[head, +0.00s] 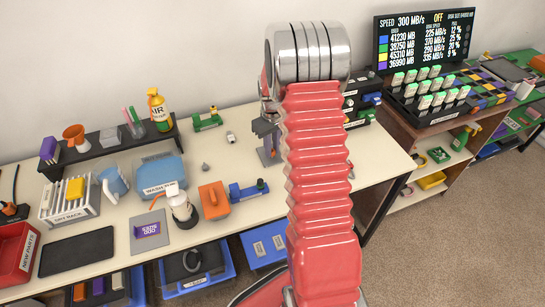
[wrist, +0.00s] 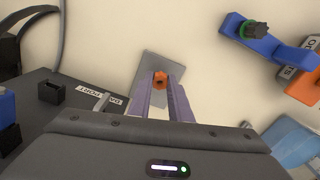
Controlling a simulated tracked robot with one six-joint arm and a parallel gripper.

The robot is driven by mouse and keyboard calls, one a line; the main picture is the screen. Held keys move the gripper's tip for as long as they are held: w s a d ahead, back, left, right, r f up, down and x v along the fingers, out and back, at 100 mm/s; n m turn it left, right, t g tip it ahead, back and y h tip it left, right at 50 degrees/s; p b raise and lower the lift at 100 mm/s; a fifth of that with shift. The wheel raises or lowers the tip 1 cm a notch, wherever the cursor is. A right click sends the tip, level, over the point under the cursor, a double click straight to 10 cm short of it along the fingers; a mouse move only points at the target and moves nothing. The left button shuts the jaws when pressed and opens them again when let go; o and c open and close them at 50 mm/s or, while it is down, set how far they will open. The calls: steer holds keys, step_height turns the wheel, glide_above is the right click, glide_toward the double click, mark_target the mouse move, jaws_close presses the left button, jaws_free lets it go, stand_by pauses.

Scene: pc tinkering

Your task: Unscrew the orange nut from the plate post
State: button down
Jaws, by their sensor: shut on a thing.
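The orange nut (wrist: 160,79) is between the tips of my gripper's two purple fingers in the wrist view. My gripper (wrist: 160,84) is shut on it, with a finger on each side. The grey plate (wrist: 152,62) lies on the pale bench under the fingertips. The post is hidden by the nut and the fingers. In the head view my gripper (head: 272,153) points down over the bench, left of my red arm.
In the wrist view a blue tool with a green knob (wrist: 254,29) and an orange block (wrist: 304,92) lie to the right. A dark box (wrist: 68,92) is at left. In the head view a wash tub (head: 163,175) and a blue clamp (head: 248,190) stand on the bench.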

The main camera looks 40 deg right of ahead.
steer(key=shift+r, duration=0.1)
stand_by(0.3)
steer(key=shift+r, duration=1.95)
